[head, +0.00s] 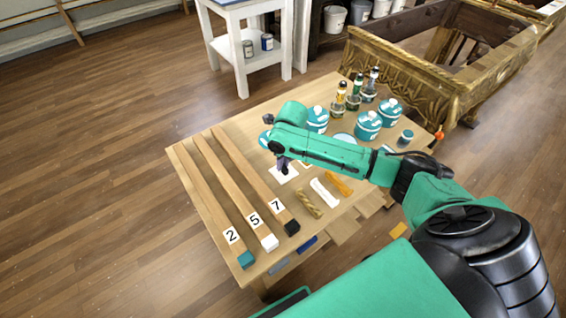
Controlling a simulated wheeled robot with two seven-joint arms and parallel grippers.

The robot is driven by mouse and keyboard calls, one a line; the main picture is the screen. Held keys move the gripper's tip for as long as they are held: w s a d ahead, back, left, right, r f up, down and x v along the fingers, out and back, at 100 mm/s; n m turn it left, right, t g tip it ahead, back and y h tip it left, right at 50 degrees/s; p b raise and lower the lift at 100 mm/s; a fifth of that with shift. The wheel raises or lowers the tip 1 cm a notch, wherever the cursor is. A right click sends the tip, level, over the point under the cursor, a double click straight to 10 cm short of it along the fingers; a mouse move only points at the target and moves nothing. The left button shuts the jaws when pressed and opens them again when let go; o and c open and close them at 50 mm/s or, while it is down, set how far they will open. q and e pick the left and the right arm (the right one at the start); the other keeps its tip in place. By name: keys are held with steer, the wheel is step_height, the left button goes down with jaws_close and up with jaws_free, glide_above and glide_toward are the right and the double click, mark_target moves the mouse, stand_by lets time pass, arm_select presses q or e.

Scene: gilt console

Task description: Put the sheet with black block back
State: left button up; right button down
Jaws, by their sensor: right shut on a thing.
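The white sheet (286,176) is a small pale square at the middle of the wooden table, under my right gripper. My right gripper (283,165) points down from the green arm and is shut at the sheet. A small dark shape shows between the gripper and the sheet; I cannot tell the black block from the dark fingers. I cannot tell whether the sheet touches the table. My left gripper is not in view.
Three long wooden bars with teal, white and black ends, labelled 2, 5 and 7 (276,206), lie on the table's left. A twisted gold piece (308,203), a white piece (325,193) and an orange piece (338,184) lie nearby. Teal pots (368,126) and bottles stand behind.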

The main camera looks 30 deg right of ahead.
mark_target(287, 170)
steer(key=c, duration=0.8)
jaws_free()
steer(key=shift+f, duration=0.1)
steer(key=shift+c, duration=0.2)
step_height(287, 170, up, 12)
steer(key=s+p, duration=0.1)
steer(key=s, duration=0.1)
steer(key=shift+d, duration=0.15)
